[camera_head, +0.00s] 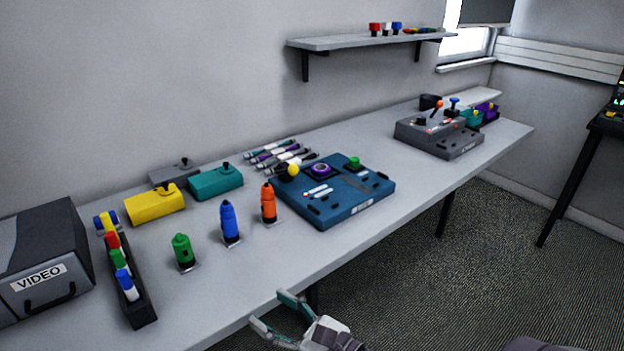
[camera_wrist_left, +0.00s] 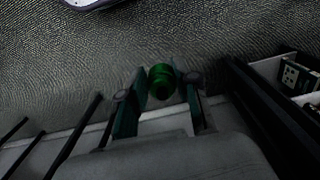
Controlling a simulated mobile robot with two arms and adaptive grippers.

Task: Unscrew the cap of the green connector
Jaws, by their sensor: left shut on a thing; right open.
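The green connector (camera_head: 184,253) stands upright on a small plate near the table's front edge in the head view. It looks shorter than the blue connector (camera_head: 230,224) and the orange connector (camera_head: 268,204) beside it. My left gripper (camera_wrist_left: 162,80) is shut on a small round green piece (camera_wrist_left: 160,84), which looks like a cap, held between its fingertips with carpet behind it. The left gripper is outside the head view. My right gripper (camera_head: 267,308) is open and empty, in front of the table's front edge, to the right of the green connector.
A black rack with coloured caps (camera_head: 138,304) and a video box (camera_head: 45,262) stand at the left. Yellow (camera_head: 154,205) and teal (camera_head: 216,184) boxes are behind the connectors. A blue panel (camera_head: 340,205) lies to their right. The table front between panel and grey console (camera_head: 438,140) is clear.

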